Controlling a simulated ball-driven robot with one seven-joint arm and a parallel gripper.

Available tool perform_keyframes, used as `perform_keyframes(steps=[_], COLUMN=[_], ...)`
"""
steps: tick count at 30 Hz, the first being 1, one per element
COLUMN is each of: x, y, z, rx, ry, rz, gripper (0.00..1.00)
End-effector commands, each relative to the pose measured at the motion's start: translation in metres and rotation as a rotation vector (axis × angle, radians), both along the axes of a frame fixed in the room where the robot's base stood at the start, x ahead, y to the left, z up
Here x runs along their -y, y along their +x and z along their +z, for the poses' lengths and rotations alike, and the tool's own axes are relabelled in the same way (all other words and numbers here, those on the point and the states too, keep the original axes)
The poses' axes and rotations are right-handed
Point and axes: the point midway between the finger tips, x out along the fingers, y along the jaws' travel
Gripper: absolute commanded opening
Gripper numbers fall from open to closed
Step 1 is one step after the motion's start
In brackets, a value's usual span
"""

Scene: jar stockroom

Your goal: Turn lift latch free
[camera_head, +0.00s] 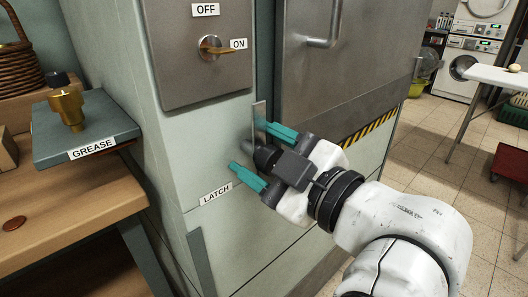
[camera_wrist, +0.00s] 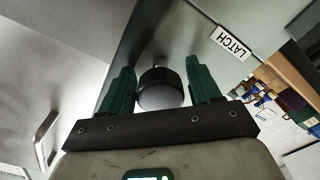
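The lift latch shows as a dark round knob (camera_head: 264,157) and a thin upright metal plate (camera_head: 259,119) on the pale green cabinet front. A LATCH label (camera_head: 216,194) sits below it. My gripper (camera_head: 248,145) is open, with one teal finger on each side of the knob. In the wrist view, the knob (camera_wrist: 160,90) stands between the fingers of my gripper (camera_wrist: 161,66), with a narrow gap at the right finger; contact at the left finger is unclear. The LATCH label (camera_wrist: 232,43) is at upper right. How the knob joins the plate is partly hidden.
A metal panel (camera_head: 180,70) with a brass switch (camera_head: 214,47), marked OFF and ON, is above left. A steel door (camera_head: 350,60) with a handle stands at right. A wooden bench (camera_head: 70,215) holds the GREASE stand (camera_head: 84,128) at left. Tiled floor is open at right.

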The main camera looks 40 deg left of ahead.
Motion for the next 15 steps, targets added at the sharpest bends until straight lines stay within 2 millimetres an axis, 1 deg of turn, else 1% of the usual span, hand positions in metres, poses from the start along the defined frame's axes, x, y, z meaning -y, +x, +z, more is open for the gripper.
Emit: perform_keyframes(steps=[1, 2, 10, 13, 15], x=[-0.003, -0.003, 0.000, 0.009, 0.019], y=[-0.004, -0.004, -0.002, -0.001, -0.001], z=[0.001, 0.001, -0.001, -0.001, -0.001], rx=[0.002, 0.001, -0.005, -0.005, -0.005], ry=[0.001, 0.001, -0.002, -0.002, -0.001], rz=[0.011, 0.010, 0.004, 0.002, 0.000], gripper=[0.66, 0.67, 0.67, 0.67, 0.67])
